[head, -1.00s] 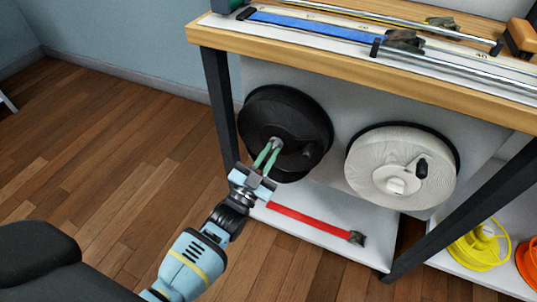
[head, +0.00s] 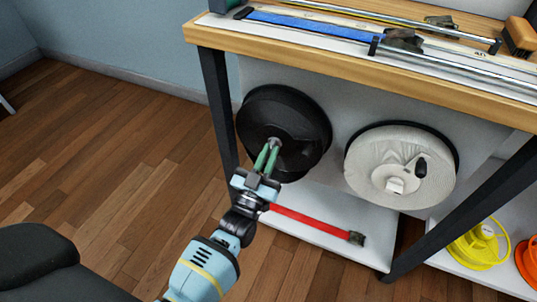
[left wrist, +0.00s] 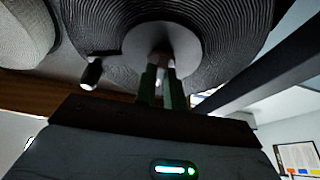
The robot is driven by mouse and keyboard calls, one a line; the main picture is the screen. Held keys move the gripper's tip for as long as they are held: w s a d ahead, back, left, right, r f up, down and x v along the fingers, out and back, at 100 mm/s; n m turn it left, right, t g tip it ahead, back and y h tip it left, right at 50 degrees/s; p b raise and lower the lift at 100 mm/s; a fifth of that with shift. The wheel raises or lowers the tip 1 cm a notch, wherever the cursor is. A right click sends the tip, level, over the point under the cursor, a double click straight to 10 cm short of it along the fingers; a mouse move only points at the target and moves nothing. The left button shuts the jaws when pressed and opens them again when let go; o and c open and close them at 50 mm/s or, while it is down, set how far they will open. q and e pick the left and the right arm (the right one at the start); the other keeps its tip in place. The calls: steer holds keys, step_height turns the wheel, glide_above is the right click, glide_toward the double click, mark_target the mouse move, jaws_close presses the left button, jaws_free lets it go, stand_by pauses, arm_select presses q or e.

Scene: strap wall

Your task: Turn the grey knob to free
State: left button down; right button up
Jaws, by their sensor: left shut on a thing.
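The grey knob (head: 275,142) is at the centre of the black strap reel (head: 262,104), mounted under the bench. My left gripper (head: 271,151) has its green fingers shut on the knob, reaching it from the front and below. In the left wrist view the two fingers (left wrist: 161,72) stand on either side of the knob (left wrist: 163,57), in front of the pale round hub. The fingers cover part of the knob, and any marking on it is not readable. My right gripper is not in view.
A white reel (head: 391,174) with its own pale knob hangs to the right. A red strap (head: 305,222) lies on the low shelf below. The dark bench leg (head: 217,112) stands left of the black reel. Yellow and orange reels sit at the lower right. The floor at left is clear.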

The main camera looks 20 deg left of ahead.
arm_select(q)
steer(key=shift+f, duration=0.1)
steer(key=c, duration=1.5)
jaws_free()
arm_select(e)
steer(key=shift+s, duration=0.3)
arm_select(q)
steer(key=p+v, duration=0.1)
steer(key=v, duration=0.6)
steer(key=shift+s+f, duration=0.15)
steer(key=shift+s, duration=0.2)
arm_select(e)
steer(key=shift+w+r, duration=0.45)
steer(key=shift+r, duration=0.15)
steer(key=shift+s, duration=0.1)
